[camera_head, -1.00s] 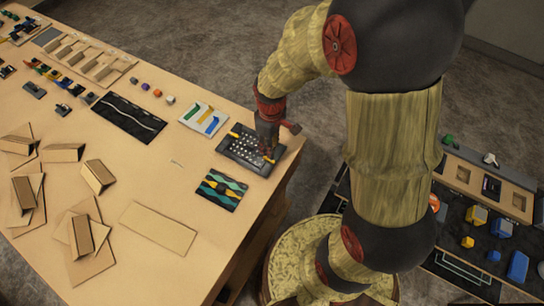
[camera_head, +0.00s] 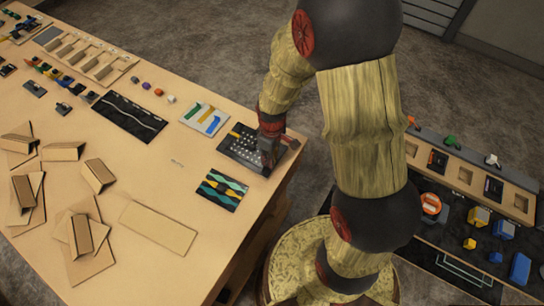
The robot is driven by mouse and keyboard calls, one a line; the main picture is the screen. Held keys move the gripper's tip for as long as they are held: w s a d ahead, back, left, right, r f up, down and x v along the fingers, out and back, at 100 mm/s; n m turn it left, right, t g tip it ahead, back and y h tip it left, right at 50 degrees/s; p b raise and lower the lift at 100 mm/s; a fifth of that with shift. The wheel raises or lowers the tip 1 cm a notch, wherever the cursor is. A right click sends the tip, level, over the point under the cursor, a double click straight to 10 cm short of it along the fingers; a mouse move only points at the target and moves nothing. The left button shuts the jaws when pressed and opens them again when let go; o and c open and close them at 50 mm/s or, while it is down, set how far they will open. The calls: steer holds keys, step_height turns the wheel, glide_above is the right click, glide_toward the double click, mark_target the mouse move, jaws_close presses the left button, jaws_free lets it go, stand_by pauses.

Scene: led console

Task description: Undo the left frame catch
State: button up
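The dark console (camera_head: 240,147) lies near the table's right edge, with rows of small light dots on its face. A yellow catch (camera_head: 235,134) shows at its upper left side. My gripper (camera_head: 268,160) is over the right part of the console, pointing down. The gripper and wrist hide that part of the console, and any catch there cannot be seen. The fingers are small and dark, so I cannot tell whether they are open or whether they touch anything.
A white card with coloured strips (camera_head: 205,118) and a teal-and-yellow patterned panel (camera_head: 221,189) lie close to the console. Folded cardboard pieces (camera_head: 78,235) stand at the left. A side bench (camera_head: 470,205) with coloured blocks is at the right.

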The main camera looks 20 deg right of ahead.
steer(key=shift+c, duration=1.2)
steer(key=c, duration=0.4)
steer(key=shift+m, duration=0.4)
steer(key=m, duration=0.4)
steer(key=shift+w, duration=0.1)
steer(key=m, duration=0.3)
steer(key=shift+m, duration=0.3)
steer(key=m, duration=0.9)
steer(key=shift+m, duration=0.4)
